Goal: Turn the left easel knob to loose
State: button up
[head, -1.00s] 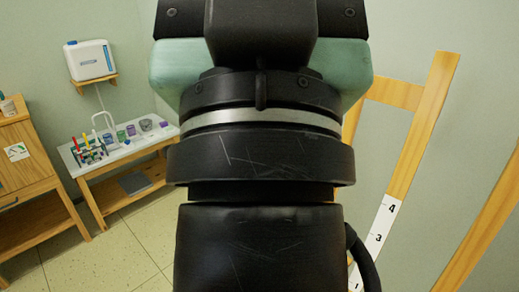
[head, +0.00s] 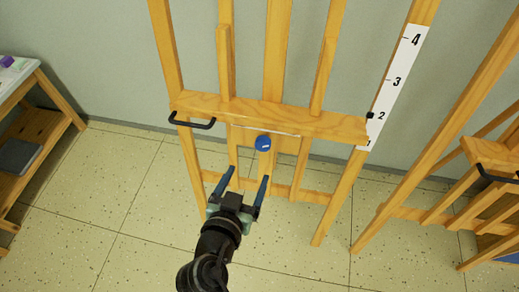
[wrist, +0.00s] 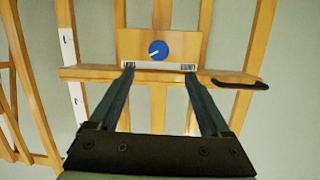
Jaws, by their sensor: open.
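A wooden easel (head: 276,60) stands against the wall, with a crossbar carrying a black handle (head: 192,124) at its left end. A round blue knob (head: 263,143) with a small white mark sits on a wooden panel below the crossbar. In the wrist view the knob (wrist: 158,50) shows ahead, between and beyond the fingertips, its white mark slanted. My gripper (head: 245,178) is open and empty, short of the knob and apart from it. It also shows in the wrist view (wrist: 157,66), its two fingers on either side of the knob's line.
A numbered white scale (head: 396,85) runs along the easel's right post, with a black pointer near 2. A second easel (head: 450,140) stands at right. A white-topped table (head: 15,85) is at far left. The tiled floor between is clear.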

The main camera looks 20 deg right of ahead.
aim_at(262, 146)
jog(key=x, duration=1.2)
jog(key=shift+w+d, duration=0.15)
jog(key=shift+d, duration=0.2)
jog(key=shift+c, duration=0.2)
grip_shut()
